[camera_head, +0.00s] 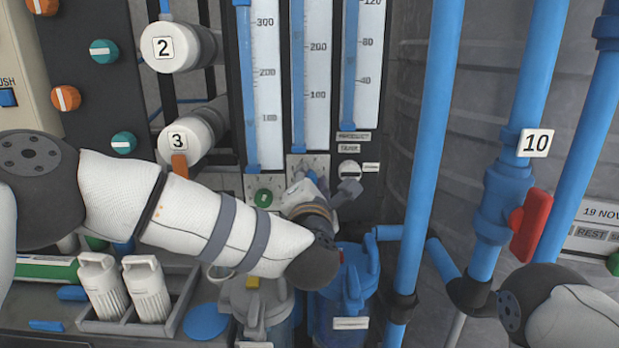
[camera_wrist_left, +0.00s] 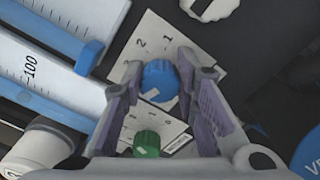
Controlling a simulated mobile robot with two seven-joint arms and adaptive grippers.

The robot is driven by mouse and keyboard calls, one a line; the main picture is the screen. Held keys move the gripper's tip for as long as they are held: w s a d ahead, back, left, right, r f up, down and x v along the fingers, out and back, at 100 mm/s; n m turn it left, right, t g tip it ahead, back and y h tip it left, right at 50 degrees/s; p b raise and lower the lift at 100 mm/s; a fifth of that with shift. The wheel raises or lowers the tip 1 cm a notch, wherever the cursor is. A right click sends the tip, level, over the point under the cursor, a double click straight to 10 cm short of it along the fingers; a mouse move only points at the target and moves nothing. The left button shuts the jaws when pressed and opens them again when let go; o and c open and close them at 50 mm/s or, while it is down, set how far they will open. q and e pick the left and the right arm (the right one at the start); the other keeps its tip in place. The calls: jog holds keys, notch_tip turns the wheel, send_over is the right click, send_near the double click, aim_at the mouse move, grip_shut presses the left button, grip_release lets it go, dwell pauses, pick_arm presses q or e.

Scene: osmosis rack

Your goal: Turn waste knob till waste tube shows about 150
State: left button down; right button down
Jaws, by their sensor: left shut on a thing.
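Three scaled tubes stand on the rack: a left one (camera_head: 267,80), a middle one (camera_head: 318,80) and a right one (camera_head: 368,65). I cannot read which is the waste tube or make out a level. My left gripper (camera_head: 308,186) is at the panel below the middle tube. In the left wrist view, the left gripper (camera_wrist_left: 162,78) is shut on a blue knob (camera_wrist_left: 160,78), with one finger on each side. A green knob (camera_head: 263,197) sits left of it; it also shows in the left wrist view (camera_wrist_left: 147,143). My right gripper is out of view.
A white knob (camera_head: 349,171) sits to the right. Blue vertical pipes (camera_head: 428,150) and a red valve handle (camera_head: 531,225) stand further right. White cylinders (camera_head: 176,47) marked 2 and 3 are at the left.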

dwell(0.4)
pick_arm(q)
jog(key=c, duration=1.2)
grip_release()
jog(key=shift+c, duration=0.2)
jog(key=s, duration=1.2)
